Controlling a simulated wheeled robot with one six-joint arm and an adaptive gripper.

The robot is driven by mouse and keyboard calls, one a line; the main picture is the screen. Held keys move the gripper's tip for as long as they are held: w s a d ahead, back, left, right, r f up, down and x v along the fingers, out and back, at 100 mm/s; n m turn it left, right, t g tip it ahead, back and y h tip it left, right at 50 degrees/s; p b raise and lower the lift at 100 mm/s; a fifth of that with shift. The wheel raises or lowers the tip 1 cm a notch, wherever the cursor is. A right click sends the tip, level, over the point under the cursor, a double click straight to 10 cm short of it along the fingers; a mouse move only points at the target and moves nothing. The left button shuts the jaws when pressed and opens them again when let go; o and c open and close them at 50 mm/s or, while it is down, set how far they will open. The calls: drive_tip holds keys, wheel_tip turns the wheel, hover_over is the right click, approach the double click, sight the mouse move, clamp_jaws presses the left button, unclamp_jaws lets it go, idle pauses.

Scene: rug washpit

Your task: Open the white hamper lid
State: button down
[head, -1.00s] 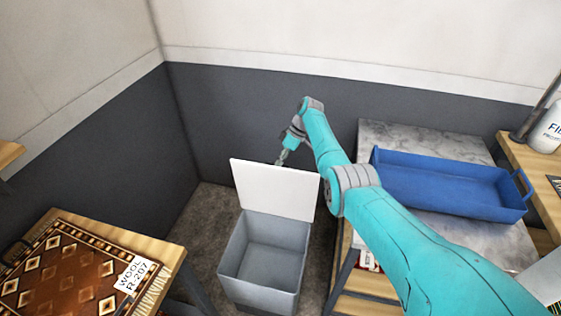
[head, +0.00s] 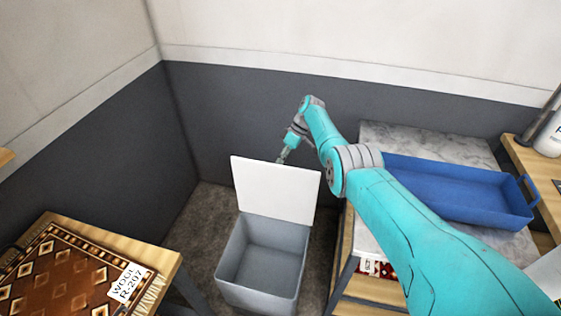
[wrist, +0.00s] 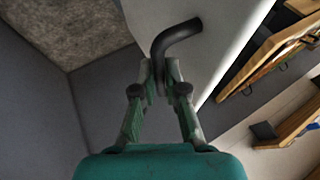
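The white hamper lid (head: 277,190) stands raised at the back of the grey hamper (head: 262,265), whose empty inside is visible. My gripper (head: 282,160) reaches down behind the lid's top edge, with its fingertips hidden there. In the wrist view, my gripper's fingers (wrist: 160,72) close in on a black bent handle (wrist: 180,35) on the pale lid (wrist: 225,35). The handle's lower part lies between the fingertips, which look shut on it.
A wooden table with a patterned rug (head: 65,275) stands at the left. A blue tray (head: 455,185) rests on a grey-topped table (head: 425,140) at the right. Dark walls (head: 235,115) enclose the corner behind the hamper.

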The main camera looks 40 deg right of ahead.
drive_tip(key=c, duration=1.2)
unclamp_jaws()
drive_tip(key=shift+s+f, duration=0.25)
drive_tip(key=shift+f, duration=0.1)
drive_tip(key=shift+w+r, duration=0.1)
drive_tip(key=v, duration=0.7)
drive_tip(key=shift+r, duration=0.2)
drive_tip(key=shift+d, duration=0.2)
